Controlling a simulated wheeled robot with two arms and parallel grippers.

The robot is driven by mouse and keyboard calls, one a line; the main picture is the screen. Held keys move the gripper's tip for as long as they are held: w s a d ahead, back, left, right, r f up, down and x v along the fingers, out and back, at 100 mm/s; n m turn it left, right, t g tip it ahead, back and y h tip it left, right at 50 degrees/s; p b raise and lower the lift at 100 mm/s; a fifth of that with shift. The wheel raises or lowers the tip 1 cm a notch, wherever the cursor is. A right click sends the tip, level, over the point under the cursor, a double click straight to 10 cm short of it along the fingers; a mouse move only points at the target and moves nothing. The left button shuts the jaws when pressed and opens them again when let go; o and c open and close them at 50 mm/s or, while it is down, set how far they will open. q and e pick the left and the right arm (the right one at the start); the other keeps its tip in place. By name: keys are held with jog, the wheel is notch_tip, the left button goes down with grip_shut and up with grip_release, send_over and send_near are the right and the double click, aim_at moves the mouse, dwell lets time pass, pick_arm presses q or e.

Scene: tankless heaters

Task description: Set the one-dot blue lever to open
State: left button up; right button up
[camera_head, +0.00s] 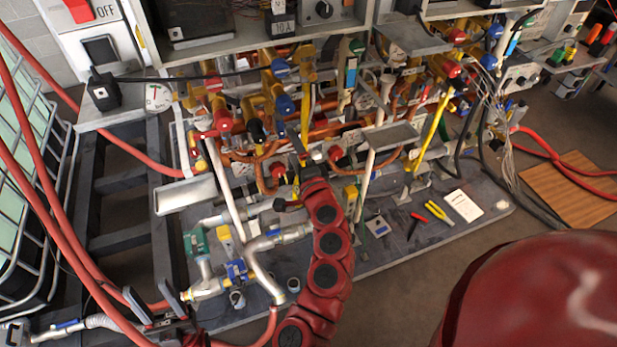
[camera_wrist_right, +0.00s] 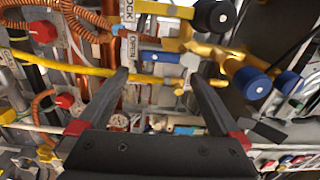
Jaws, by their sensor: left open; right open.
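Several blue-capped handles show among the yellow valves on the rack, one in the upper row (camera_head: 280,68) and one below it (camera_head: 285,104) in the head view. No dot marking is legible, so I cannot tell which is the one-dot blue lever. In the right wrist view, a blue-capped handle (camera_wrist_right: 251,83) lies right of the fingers, and a small blue piece (camera_wrist_right: 160,56) lies between and beyond them. My right gripper (camera_head: 299,150) is open at the rack; its fingers also show in the wrist view (camera_wrist_right: 156,76), apart and empty. My left gripper (camera_head: 153,303) is open at lower left.
Orange pipes and red knobs (camera_wrist_right: 64,100) crowd the rack. A metal tray (camera_head: 185,194) juts out at left. Red hoses cross the left side.

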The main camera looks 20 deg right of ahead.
jog(key=s+p, duration=0.4)
jog(key=s, duration=0.5)
jog(key=shift+s+d, duration=0.2)
jog(key=shift+s, duration=0.15)
